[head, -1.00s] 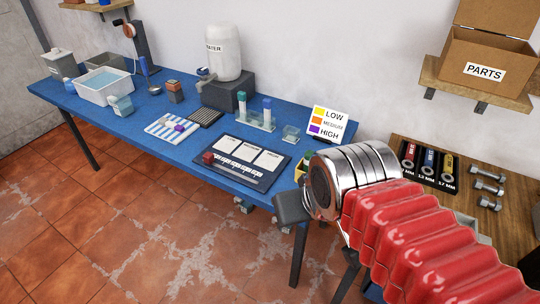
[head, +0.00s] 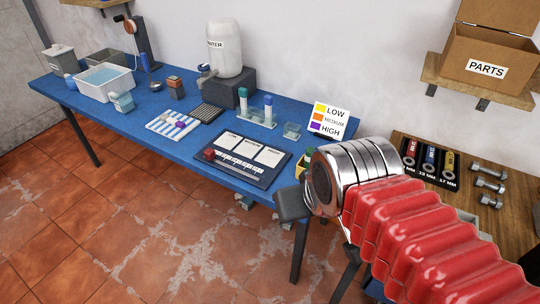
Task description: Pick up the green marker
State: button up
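A green-capped upright tube or marker (head: 243,98) stands in a small rack on the blue table, left of a blue-capped one (head: 268,106). A yellow container (head: 301,170) with something green in it sits at the table's right end, partly hidden behind my arm. I cannot tell which green item is the marker. My gripper (head: 291,205) shows only as a dark grey part at the end of my silver wrist, in front of the table's right front edge. Its fingertips are not clearly visible, and I see nothing held.
The blue table (head: 150,100) holds a white tub of water (head: 104,85), a water tank (head: 224,50), a striped cloth (head: 172,125) and a dark board with white cards (head: 248,158). A wooden bench (head: 470,200) with bolts stands right. Tiled floor in front is open.

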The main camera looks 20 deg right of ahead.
aim_at(309, 151)
jog(key=k, duration=0.6)
jog(key=u, duration=0.5)
jog(key=i, duration=1.7)
jog(key=z, duration=0.4)
